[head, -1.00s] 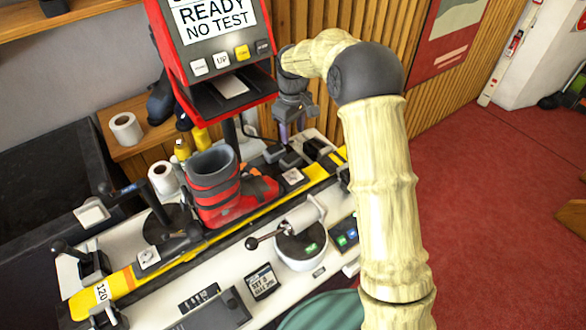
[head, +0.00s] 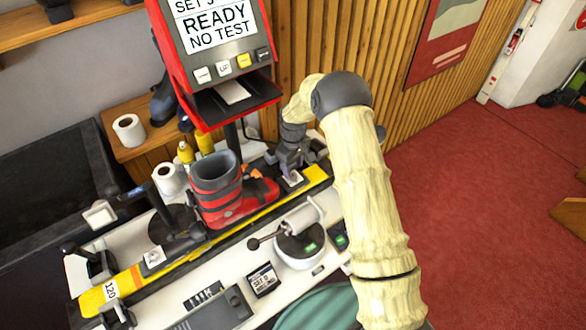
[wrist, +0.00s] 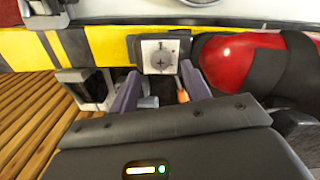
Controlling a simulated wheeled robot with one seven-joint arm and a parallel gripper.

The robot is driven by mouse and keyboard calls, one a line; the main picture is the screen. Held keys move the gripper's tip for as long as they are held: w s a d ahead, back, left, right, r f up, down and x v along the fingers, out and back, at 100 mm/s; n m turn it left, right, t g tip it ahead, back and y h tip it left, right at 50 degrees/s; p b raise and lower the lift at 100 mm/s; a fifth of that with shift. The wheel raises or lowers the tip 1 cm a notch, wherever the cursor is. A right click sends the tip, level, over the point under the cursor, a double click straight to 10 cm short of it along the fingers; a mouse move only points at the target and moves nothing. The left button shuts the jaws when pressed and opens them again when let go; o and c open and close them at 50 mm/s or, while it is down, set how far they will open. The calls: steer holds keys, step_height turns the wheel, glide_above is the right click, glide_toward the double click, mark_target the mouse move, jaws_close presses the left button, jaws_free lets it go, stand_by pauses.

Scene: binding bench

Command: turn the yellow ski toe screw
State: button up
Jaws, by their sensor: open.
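The yellow ski (head: 262,210) lies along the bench with a red and grey boot (head: 216,190) standing on it. By the boot toe is a small white plate (head: 293,178). In the wrist view the toe screw (wrist: 160,61) shows as a round grey cross-slotted head on that plate, with the red boot toe (wrist: 230,62) at its right. My gripper (head: 292,168) is over the toe end in the head view. In the wrist view its purple fingers (wrist: 158,88) are apart, pointing at the plate's two lower corners. Contact cannot be told.
A red machine (head: 215,45) reading "READY NO TEST" stands behind the boot. Clamps (head: 90,268) hold the ski's left end. Paper rolls (head: 168,180) and yellow bottles (head: 186,152) stand behind.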

mark_target(293, 175)
steer(key=shift+f+p, duration=0.4)
steer(key=shift+f, duration=1.35)
steer(key=c, duration=1)
